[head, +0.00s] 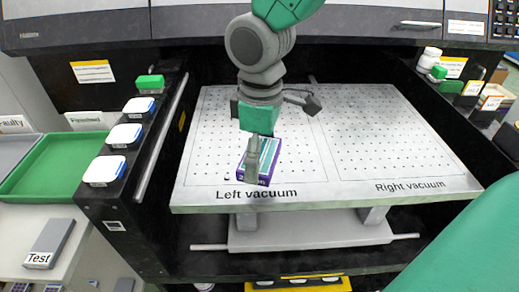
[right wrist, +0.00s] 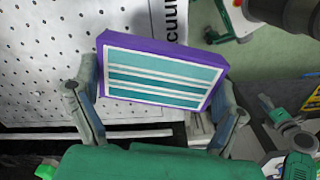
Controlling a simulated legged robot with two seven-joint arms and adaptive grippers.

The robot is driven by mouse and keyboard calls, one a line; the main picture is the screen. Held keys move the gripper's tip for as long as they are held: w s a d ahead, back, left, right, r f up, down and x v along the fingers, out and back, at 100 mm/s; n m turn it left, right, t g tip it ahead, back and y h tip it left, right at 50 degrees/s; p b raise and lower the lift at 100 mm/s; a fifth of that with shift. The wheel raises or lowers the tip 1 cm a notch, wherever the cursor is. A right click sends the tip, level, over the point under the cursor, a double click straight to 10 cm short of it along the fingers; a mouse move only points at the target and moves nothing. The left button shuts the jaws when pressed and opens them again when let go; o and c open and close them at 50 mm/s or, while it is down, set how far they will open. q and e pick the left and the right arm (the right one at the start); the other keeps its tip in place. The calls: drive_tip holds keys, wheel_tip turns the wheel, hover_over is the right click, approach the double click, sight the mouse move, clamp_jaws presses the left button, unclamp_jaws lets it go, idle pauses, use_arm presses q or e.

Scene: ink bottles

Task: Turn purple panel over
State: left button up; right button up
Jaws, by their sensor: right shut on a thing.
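The purple panel (head: 270,155) has a purple rim and a teal face with white stripes. My right gripper (head: 253,158) is shut on it, and a finger hides part of the panel in the head view. In the right wrist view the panel (right wrist: 162,76) sits between the two fingers of the gripper (right wrist: 155,84), one at each short end, with its striped face towards the camera. In the head view it appears over the front of the left vacuum area (head: 215,135); its exact height is hard to tell. My left gripper is not in view.
The right vacuum area (head: 390,130) is bare. White blocks (head: 124,136) stand on the left ledge near a green tray (head: 50,168) and a grey block marked Test (head: 50,243). Small bottles (head: 430,58) and blocks line the right ledge.

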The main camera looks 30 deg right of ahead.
sight(261, 166)
drive_tip(key=shift+f+b, duration=0.8)
drive_tip(key=shift+f, duration=1)
drive_tip(key=o, duration=0.9)
wheel_tip(261, 166, up, 11)
drive_tip(key=shift+f, duration=0.1)
drive_tip(key=shift+r, duration=0.6)
